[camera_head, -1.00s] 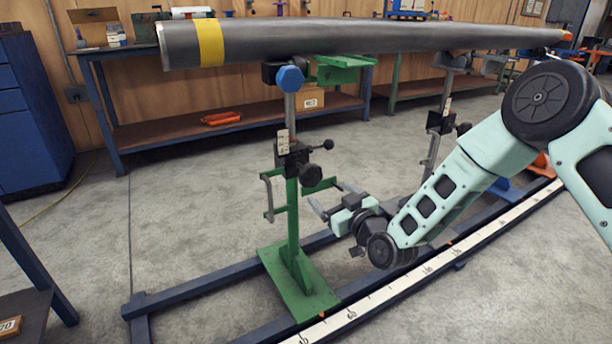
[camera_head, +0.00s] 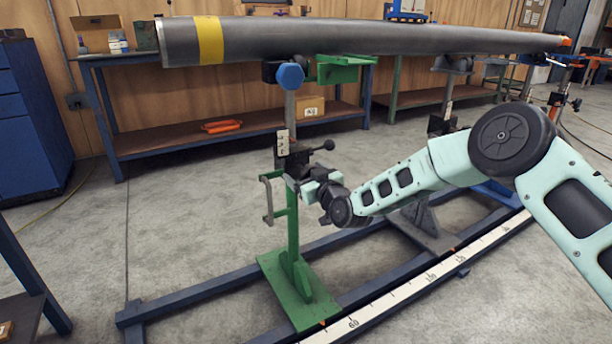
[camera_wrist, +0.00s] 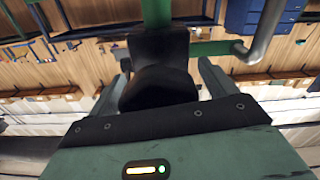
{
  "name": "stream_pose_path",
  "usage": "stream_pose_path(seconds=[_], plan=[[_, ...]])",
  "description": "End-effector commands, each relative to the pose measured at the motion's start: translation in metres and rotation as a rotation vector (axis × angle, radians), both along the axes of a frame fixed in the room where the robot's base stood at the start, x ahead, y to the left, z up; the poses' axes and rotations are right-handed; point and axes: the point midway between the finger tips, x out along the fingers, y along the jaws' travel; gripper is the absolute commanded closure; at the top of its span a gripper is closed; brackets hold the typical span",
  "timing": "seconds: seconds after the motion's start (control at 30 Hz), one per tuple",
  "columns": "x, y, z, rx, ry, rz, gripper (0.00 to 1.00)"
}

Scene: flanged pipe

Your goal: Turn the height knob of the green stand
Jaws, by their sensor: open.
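The green stand (camera_head: 293,235) stands upright on its flat base under the near end of the pipe (camera_head: 330,38). Its black clamp block and lever (camera_head: 312,154) sit partway up the post. The black height knob (camera_wrist: 160,88) shows large in the wrist view, between the two fingers of my gripper (camera_wrist: 164,72). The fingers are open, one on each side of the knob, with visible gaps. In the head view my gripper (camera_head: 308,186) is at the stand's post just below the lever and hides the knob.
A bent grey handle (camera_head: 268,199) hangs on the stand's left side and also shows in the wrist view (camera_wrist: 262,35). A blue floor rail with a white scale (camera_head: 400,298) runs beside the base. A grey stand base (camera_head: 425,232) is behind my arm.

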Motion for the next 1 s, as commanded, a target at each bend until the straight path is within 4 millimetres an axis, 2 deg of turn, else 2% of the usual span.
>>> stream_pose_path(seconds=[0.13,0.17,0.3,0.67,1.0], plan=[[-0.0002,0.0000,0.0002,0.000,0.000,0.000,0.16],[-0.0002,0.0000,0.0002,0.000,0.000,0.000,0.22],[-0.0002,0.0000,0.0003,0.000,0.000,0.000,0.61],[-0.0003,-0.0001,0.0001,0.030,0.019,0.000,0.61],[-0.0005,0.0003,-0.0005,0.210,0.142,0.000,0.61]])
